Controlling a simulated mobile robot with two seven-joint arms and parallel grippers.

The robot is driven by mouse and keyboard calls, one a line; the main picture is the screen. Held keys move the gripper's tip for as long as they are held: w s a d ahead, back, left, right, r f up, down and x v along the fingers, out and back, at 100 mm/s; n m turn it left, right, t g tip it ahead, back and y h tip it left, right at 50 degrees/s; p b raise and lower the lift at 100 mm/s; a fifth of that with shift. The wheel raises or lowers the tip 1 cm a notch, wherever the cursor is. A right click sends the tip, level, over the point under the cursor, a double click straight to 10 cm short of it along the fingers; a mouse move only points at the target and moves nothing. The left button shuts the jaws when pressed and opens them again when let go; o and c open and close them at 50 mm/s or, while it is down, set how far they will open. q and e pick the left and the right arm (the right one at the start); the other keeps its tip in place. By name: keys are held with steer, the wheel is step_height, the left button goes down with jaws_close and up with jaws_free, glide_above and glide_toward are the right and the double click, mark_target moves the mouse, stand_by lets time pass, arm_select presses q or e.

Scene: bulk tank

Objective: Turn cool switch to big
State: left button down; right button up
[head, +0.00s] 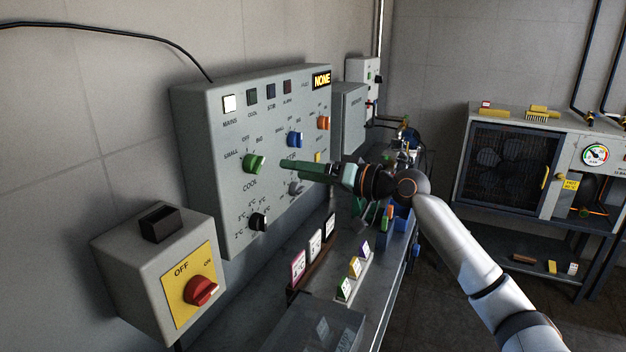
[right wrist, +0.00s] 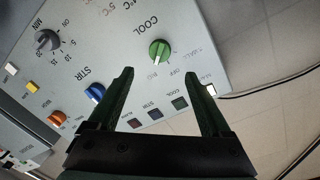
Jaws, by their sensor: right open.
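The cool switch is a green knob (head: 254,163) on the grey control panel (head: 212,118), above the word COOL, with SMALL, OFF and BIG marked around it. I cannot tell for sure which mark it points at. In the right wrist view the green knob (right wrist: 159,52) shows just beyond and between the two fingertips. My right gripper (head: 284,164) is open and empty, in front of the panel, just right of the knob in the head view. The gripper also shows in the right wrist view (right wrist: 159,76). It appears apart from the knob. My left gripper is not in view.
A blue STIR knob (head: 295,139), an orange knob (head: 323,123) and a black knob (head: 258,222) sit on the same panel. A box with a red switch (head: 201,290) is at lower left. Small cards (head: 299,266) stand on the bench below.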

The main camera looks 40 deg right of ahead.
steer(key=shift+v, duration=1.2)
